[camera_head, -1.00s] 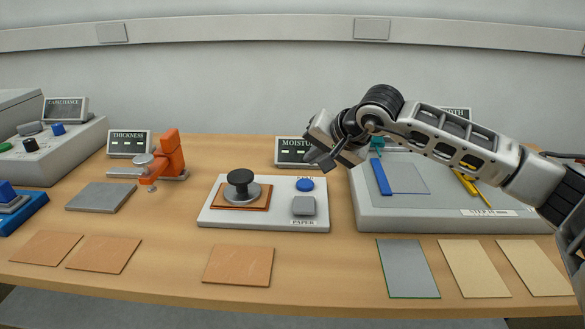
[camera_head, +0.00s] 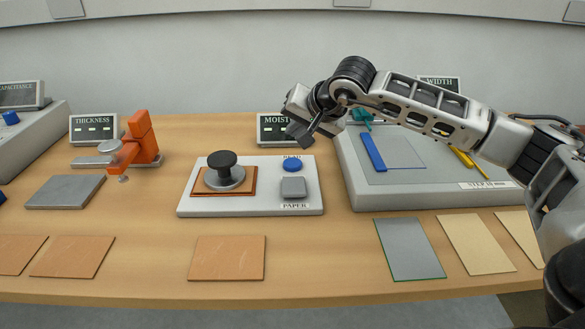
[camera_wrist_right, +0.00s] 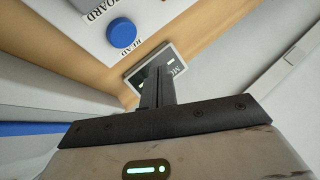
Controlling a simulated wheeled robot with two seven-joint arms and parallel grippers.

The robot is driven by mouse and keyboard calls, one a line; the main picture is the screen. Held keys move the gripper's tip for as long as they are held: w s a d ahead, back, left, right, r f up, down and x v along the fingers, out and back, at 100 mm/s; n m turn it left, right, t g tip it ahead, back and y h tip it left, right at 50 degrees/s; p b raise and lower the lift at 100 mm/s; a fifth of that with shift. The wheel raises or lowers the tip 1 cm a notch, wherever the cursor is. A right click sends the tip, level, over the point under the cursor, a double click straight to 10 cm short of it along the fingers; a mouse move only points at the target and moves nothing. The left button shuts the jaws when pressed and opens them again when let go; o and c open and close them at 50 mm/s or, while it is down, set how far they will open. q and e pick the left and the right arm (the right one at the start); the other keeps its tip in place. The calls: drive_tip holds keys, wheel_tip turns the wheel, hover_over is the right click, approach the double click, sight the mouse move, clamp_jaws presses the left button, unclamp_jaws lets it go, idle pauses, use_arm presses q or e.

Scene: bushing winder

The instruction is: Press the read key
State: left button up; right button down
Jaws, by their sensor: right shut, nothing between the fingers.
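The read key is a round blue button (camera_head: 292,164) on the right back of the white moisture tester (camera_head: 250,208), with a "READ" label behind it. In the right wrist view the blue key (camera_wrist_right: 122,33) shows at the upper left with its label beside it. My right gripper (camera_head: 298,137) is shut and empty. It hangs above and behind the blue key, in front of the moisture display, apart from the key. In the wrist view its fingers (camera_wrist_right: 157,85) overlap the display (camera_wrist_right: 170,62). My left gripper is out of view.
A black-knobbed probe (camera_head: 222,165) stands on a brown sheet at the tester's left. The width station (camera_head: 440,197) is close on the right.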

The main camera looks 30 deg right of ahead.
sight(295, 165)
wheel_tip(295, 165, down, 5)
drive_tip(key=b, duration=0.3)
drive_tip(key=shift+r, duration=0.1)
drive_tip(key=shift+f, duration=0.25)
use_arm(q)
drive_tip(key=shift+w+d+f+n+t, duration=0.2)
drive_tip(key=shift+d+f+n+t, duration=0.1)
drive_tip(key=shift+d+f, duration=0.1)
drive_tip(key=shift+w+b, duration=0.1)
drive_tip(key=shift+b, duration=0.2)
use_arm(e)
drive_tip(key=shift+f, duration=0.1)
idle(0.9)
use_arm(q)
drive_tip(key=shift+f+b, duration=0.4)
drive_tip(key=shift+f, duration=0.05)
use_arm(e)
drive_tip(key=shift+f, duration=0.3)
